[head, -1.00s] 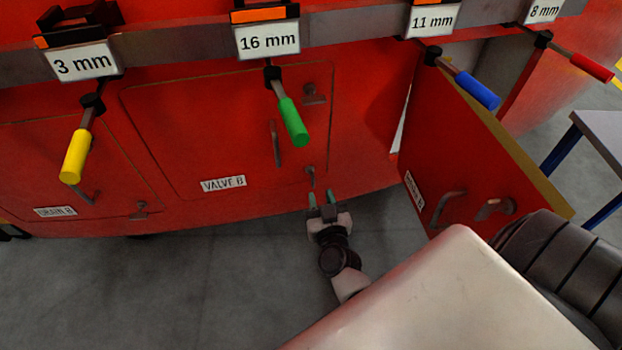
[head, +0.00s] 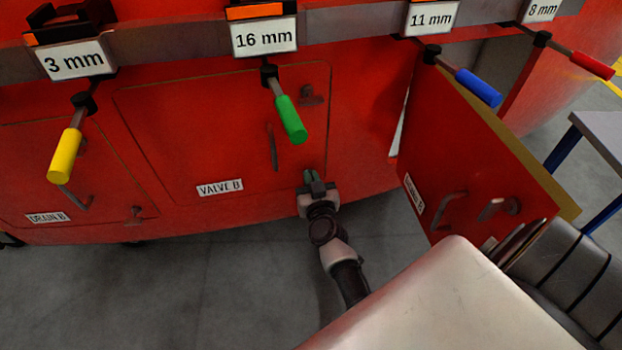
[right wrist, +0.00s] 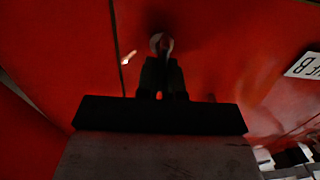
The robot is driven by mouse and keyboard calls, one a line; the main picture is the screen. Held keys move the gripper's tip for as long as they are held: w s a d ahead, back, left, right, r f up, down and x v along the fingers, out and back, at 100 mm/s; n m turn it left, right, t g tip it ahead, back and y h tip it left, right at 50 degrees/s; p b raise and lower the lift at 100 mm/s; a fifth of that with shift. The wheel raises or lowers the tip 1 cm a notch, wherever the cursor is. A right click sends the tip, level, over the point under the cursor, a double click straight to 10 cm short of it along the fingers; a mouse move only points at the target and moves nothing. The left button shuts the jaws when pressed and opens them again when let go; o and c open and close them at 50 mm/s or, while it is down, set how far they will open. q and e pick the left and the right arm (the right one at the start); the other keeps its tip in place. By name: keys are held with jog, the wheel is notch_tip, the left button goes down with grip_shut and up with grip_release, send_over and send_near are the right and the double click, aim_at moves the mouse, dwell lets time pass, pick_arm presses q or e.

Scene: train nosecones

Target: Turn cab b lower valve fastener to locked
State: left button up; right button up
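The closed red valve B door (head: 225,130) carries two fasteners and a handle. The upper fastener (head: 312,94) is at its top right. The lower valve fastener is at its bottom right, mostly hidden by my right gripper (head: 311,177) in the head view. In the right wrist view the fastener's light metal end (right wrist: 161,43) shows right at the tips of my right gripper (right wrist: 162,75). The two fingers are close together and appear shut on the fastener. Its exact angle is hard to see in the dark. My left gripper is not in view.
A red door (head: 465,150) stands open right of the valve door. Yellow, green (head: 291,120), blue and red handled tools hang from the rail above. The drain B door (head: 65,170) is at left. A table (head: 602,135) stands at right. The floor below is clear.

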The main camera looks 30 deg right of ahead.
jog(key=shift+m, duration=0.3)
grip_shut()
jog(key=m, duration=0.2)
jog(key=shift+s+d+m+p, duration=0.1)
jog(key=shift+d+m+p, duration=0.2)
jog(key=shift+m+p, duration=0.1)
jog(key=m, duration=0.4)
jog(key=f+m+b, duration=0.1)
jog(key=m, duration=0.4)
jog(key=d+f+m+b, duration=0.1)
jog(key=m, duration=0.4)
jog(key=shift+s, duration=0.2)
jog(key=shift+m, duration=0.4)
jog(key=o, duration=0.5)
grip_release()
jog(key=shift+o, duration=0.2)
